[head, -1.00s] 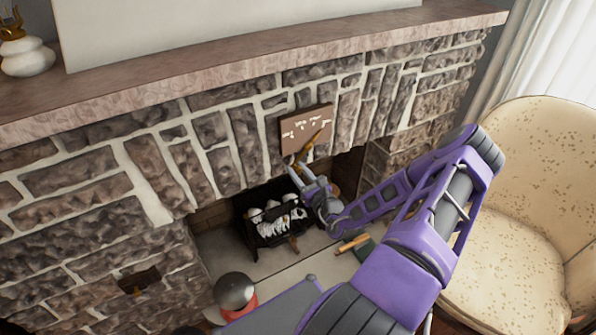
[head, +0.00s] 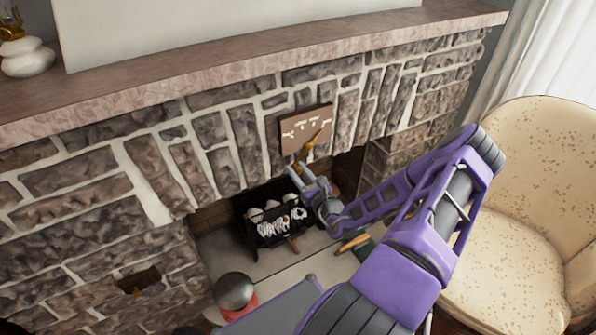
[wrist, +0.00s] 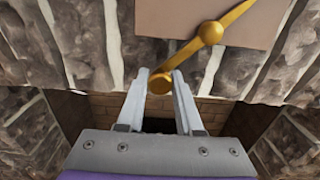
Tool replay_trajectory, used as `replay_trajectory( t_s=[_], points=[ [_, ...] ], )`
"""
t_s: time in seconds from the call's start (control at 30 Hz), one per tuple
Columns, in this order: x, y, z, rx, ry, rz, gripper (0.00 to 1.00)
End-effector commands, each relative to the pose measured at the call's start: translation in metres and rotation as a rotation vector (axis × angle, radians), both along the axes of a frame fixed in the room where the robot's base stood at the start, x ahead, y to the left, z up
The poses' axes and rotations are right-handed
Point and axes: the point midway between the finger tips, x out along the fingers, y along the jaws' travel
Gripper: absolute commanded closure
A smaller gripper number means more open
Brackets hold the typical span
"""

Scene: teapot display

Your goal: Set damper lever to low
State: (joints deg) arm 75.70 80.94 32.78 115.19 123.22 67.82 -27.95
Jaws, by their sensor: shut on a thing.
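A brown plate (head: 293,137) with white markings is on the stone chimney front above the fireplace opening; I cannot read the markings. A brass lever (head: 316,137) is mounted on it and slants down to the left, its lower end past the plate's bottom edge. In the wrist view, the lever (wrist: 230,21) has a round boss on the plate (wrist: 176,15) and a round knob at its lower end. My gripper (head: 300,170) reaches up from below. In the wrist view my gripper (wrist: 161,75) is shut on the lever's knob, one finger on each side.
A black grate (head: 266,229) with whitish logs stands in the fireplace below my gripper. A stone mantel (head: 250,83) runs above. A cream armchair (head: 515,240) stands at the right. A dark ball on a red base (head: 236,290) is at the front.

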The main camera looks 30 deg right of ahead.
Motion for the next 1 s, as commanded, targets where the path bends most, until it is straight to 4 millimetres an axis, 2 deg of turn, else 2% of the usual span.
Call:
replay_trajectory(
  t_s=[0.37,0.67,1.0],
  points=[
    [0.001,-0.003,0.000,-0.095,-0.004,0.005,1.00],
    [0.001,-0.015,-0.009,-0.334,0.009,0.007,1.00],
    [0.000,-0.038,-0.017,-0.654,0.026,0.004,1.00]
  ],
)
